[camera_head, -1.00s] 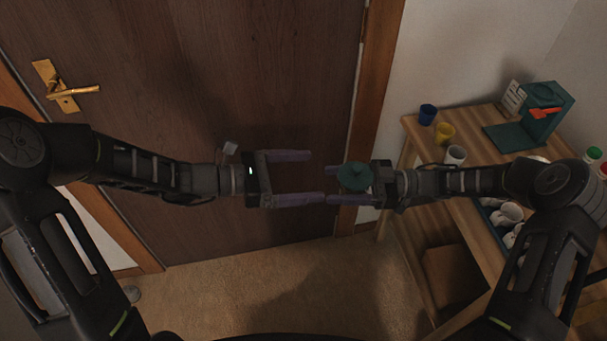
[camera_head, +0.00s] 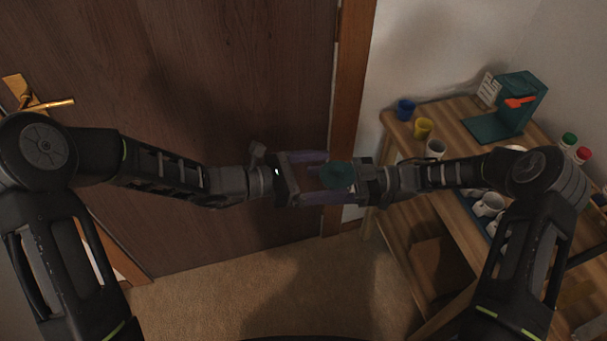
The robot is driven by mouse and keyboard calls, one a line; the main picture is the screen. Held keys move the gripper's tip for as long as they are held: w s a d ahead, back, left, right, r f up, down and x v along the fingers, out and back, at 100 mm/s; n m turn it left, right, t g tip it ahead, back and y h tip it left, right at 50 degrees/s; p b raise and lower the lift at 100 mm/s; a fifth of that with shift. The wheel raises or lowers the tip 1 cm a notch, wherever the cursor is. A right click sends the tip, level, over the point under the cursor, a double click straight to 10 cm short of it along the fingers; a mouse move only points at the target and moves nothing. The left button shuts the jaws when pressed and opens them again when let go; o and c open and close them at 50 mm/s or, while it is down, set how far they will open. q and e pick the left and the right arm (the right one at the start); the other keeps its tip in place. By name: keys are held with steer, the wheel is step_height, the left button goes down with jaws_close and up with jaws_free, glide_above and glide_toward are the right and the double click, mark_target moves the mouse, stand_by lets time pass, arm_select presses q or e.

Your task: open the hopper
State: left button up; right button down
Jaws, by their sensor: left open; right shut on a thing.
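My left gripper (camera_head: 325,177) is open and comes in from the left. Its purple fingers reach up to the hopper's left side, one on the far side and one on the near side. I cannot tell whether they touch it. The hopper hides part of the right fingers.
A brown door (camera_head: 190,80) with a brass handle (camera_head: 50,104) stands behind. The carpet (camera_head: 270,290) below is clear.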

mark_target(341, 166)
arm_select(q)
steer(key=shift+x, duration=1.55)
steer(key=c, duration=1.5)
steer(key=shift+r, duration=0.15)
steer(key=shift+r, duration=0.95)
steer(key=shift+r, duration=2)
